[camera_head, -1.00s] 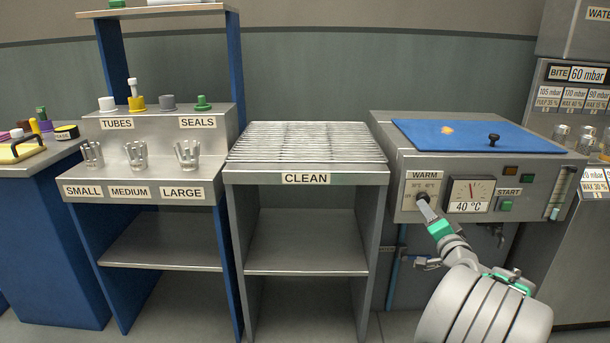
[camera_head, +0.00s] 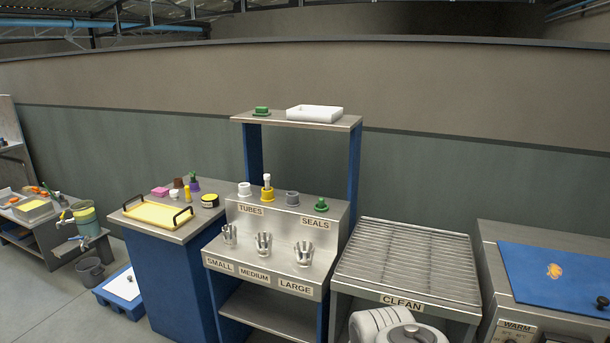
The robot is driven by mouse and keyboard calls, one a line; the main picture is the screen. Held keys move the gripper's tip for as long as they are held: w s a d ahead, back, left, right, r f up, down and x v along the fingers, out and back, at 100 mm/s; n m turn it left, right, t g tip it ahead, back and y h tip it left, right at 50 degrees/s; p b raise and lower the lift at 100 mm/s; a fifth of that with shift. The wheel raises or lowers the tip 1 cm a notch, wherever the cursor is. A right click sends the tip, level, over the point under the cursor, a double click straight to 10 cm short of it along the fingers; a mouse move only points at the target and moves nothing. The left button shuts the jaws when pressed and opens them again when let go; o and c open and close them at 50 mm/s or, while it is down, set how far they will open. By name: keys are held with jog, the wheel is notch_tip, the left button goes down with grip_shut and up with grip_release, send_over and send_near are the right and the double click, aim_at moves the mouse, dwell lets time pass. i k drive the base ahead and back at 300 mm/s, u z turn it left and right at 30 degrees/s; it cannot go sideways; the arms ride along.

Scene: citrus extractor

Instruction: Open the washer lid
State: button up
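The washer (camera_head: 496,240) is at the right edge, cut off by the frame. Its blue lid (camera_head: 540,272) lies flat and shut on top, with an orange mark on it. A black knob (camera_head: 601,303) stands on the lid near the right edge. The WARM label (camera_head: 516,326) shows on the washer's front at the bottom. Part of my arm shows at the bottom, left of the washer and in front of the CLEAN rack. My gripper is not visible.
The CLEAN rack (camera_head: 408,262) has a bare slatted top left of the washer. Left of it stands a shelf unit (camera_head: 228,266) with tubes, seals and metal cups. A blue cabinet (camera_head: 165,285) bears a yellow tray (camera_head: 155,214). Open floor lies at the lower left.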

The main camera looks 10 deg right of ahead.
aim_at(576, 283)
jog(key=z, duration=1.7)
jog(key=i, duration=1.3)
jog(key=z, duration=0.5)
